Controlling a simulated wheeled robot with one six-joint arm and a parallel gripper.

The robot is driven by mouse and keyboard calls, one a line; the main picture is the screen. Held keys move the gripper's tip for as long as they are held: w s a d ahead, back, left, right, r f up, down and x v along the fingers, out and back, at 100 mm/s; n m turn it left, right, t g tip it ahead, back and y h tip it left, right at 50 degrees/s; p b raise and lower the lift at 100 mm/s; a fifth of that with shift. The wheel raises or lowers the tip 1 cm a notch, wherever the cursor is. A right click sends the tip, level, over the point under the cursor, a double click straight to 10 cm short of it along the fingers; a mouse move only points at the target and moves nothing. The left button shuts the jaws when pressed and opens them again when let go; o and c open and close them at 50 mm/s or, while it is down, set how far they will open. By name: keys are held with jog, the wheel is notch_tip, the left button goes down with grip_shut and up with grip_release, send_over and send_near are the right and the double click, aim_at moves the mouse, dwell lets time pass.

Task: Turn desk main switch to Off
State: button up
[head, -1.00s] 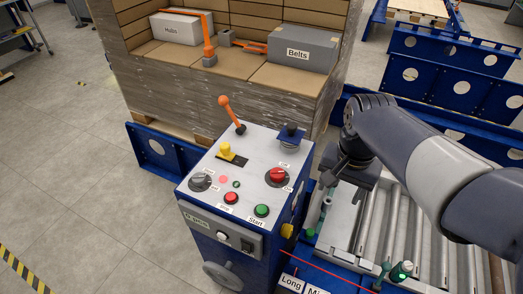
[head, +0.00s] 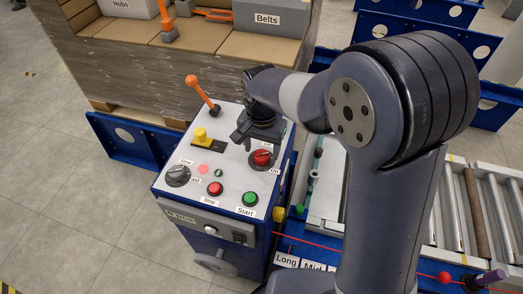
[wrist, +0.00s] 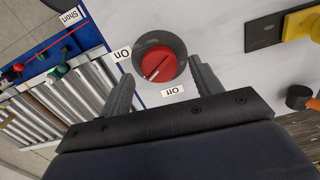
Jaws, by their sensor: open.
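The main switch (head: 262,158) is a red rotary knob on a dark round base, on the light top of the desk (head: 228,178). In the wrist view the red knob (wrist: 157,62) has the "On" label (wrist: 122,54) at its upper left and the "Off" label (wrist: 173,91) below it. A pale mark on the knob points to the lower left in that view, between the two labels. My gripper (wrist: 159,73) is open, with a finger on each side of the knob's lower part in the picture. It holds nothing. In the head view my gripper (head: 250,136) is just behind the switch.
The desk also has an orange lever (head: 202,94), a yellow control (head: 201,136), a black selector (head: 177,175), a red button (head: 215,189) and a green Start button (head: 250,199). A wrapped pallet (head: 150,75) stands behind. A roller conveyor (head: 455,215) lies to the right.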

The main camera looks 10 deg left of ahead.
jog(key=shift+f, duration=0.95)
jog(key=c, duration=1)
jog(key=shift+n, duration=0.4)
jog(key=n, duration=0.5)
jog(key=shift+n+p, duration=0.3)
jog(key=shift+p, duration=0.05)
jog(key=n, duration=0.5)
jog(key=shift+a, duration=0.1)
jog(key=shift+n, duration=0.4)
